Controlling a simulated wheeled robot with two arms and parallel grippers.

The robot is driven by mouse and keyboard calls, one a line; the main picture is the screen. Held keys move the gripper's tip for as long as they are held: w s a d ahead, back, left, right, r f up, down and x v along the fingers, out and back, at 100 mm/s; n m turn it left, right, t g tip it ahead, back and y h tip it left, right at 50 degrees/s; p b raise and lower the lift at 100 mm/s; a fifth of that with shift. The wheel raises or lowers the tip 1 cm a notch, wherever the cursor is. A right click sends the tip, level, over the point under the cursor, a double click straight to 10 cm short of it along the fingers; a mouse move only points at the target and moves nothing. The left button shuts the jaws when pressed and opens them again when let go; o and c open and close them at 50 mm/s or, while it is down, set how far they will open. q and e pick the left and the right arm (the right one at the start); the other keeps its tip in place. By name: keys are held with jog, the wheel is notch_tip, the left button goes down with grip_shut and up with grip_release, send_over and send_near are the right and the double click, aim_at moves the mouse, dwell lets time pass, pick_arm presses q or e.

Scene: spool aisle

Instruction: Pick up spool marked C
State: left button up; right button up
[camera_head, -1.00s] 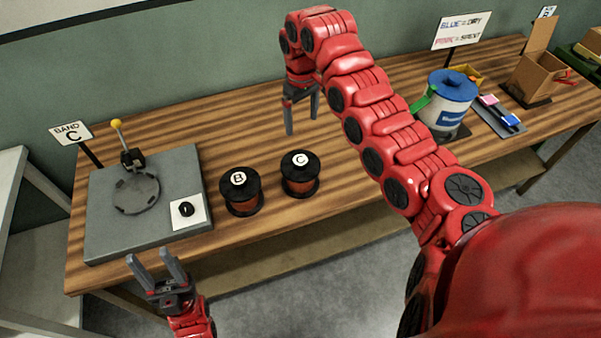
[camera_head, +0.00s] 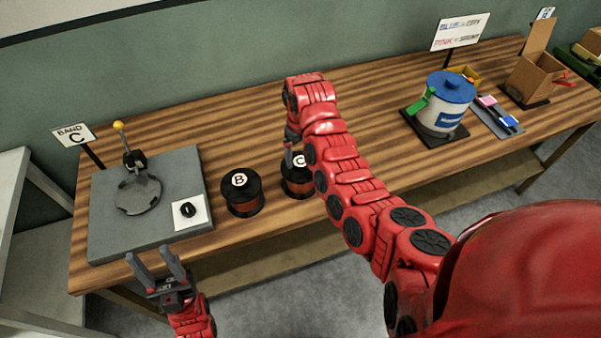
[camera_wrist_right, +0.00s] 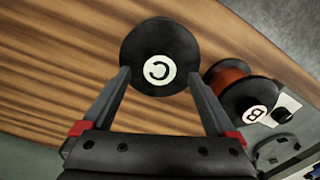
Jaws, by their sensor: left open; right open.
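The spool marked C (camera_head: 294,178) is black-ended with a copper-coloured winding and stands upright on the wooden table, partly hidden by my right arm. In the right wrist view its black top with a white C label (camera_wrist_right: 160,56) lies just ahead of and between the fingertips. My right gripper (camera_wrist_right: 158,76) is open, with its two fingers spread about as wide as the spool top. In the head view its fingers (camera_head: 290,160) point down at the spool; whether they touch it I cannot tell. My left gripper (camera_head: 157,263) is open and empty by the table's front edge.
The spool marked B (camera_head: 241,193) stands close to the left of spool C. A white bucket with a blue lid (camera_head: 445,104) stands farther right.

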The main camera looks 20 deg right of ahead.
aim_at(301, 161)
jog(key=shift+f+p, duration=0.5)
jog(key=shift+f, duration=1)
grip_shut()
jog(key=shift+r, duration=0.1)
